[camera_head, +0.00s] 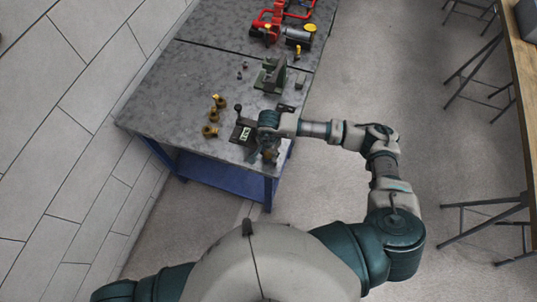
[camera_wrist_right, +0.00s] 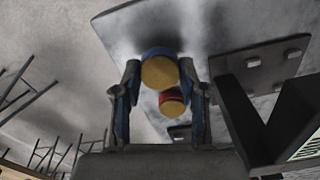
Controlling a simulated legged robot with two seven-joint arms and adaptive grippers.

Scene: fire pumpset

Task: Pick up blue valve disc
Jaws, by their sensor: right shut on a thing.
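The blue valve disc (camera_wrist_right: 160,70) shows in the right wrist view as a round brass-coloured face with a blue rim. It sits between the two fingers of my right gripper (camera_wrist_right: 160,86), which are closed on its sides. In the head view my right gripper (camera_head: 268,150) is at the near right corner of the grey workbench, and the disc is too small to make out there. A similar disc with a red rim (camera_wrist_right: 172,102) shows just beyond the blue one. My left gripper is out of view.
The grey workbench (camera_head: 180,90) has a blue frame. On it are several brass fittings (camera_head: 211,130), a dark block with a label (camera_head: 244,133), a green vise-like device (camera_head: 271,75) and red pump parts (camera_head: 268,22). Open floor lies to the right, with stools beyond.

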